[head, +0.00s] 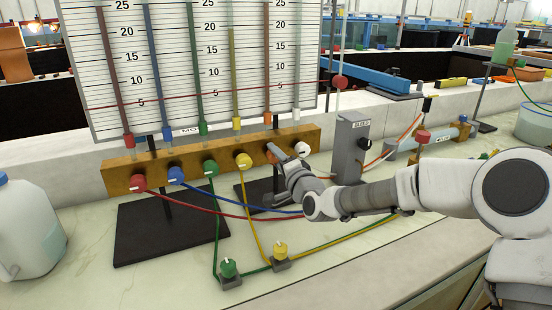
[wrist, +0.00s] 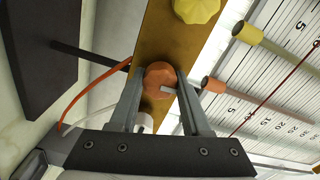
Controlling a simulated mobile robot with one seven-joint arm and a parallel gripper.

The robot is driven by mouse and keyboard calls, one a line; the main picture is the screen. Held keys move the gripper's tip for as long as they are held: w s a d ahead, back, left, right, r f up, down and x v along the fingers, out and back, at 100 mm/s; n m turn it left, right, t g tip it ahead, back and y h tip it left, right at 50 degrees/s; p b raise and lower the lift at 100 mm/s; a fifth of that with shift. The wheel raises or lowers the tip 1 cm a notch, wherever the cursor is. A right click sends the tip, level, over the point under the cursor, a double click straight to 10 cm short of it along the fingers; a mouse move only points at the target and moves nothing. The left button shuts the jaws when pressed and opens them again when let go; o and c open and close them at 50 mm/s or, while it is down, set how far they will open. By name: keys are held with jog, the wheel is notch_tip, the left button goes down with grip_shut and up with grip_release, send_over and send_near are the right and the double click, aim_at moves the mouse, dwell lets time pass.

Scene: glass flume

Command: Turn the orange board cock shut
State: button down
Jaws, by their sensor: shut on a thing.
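The orange board cock (wrist: 157,80) sits on the wooden rail (wrist: 155,45) in the wrist view, between the two fingers of my gripper (wrist: 157,84). The fingers are shut on its sides. A pale pointer bar on its face points right, across the rail, toward the side with the orange tube end (wrist: 212,84). In the head view the orange cock (head: 270,147) is partly hidden behind my gripper (head: 276,153), which reaches it from the right.
The yellow cock (head: 243,161) and the white cock (head: 302,149) flank it closely. Green, blue and red cocks continue left along the rail. A grey bleed box (head: 351,150) stands right of my gripper. Coloured hoses run over the bench below.

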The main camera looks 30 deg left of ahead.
jog(key=shift+m, duration=0.5)
jog(key=shift+c, duration=1.9)
grip_release()
jog(key=shift+d, duration=0.1)
jog(key=p+v, duration=0.2)
jog(key=v, duration=1.5)
jog(key=shift+p, duration=0.4)
jog(key=shift+s+d, duration=0.1)
jog(key=shift+d, duration=0.05)
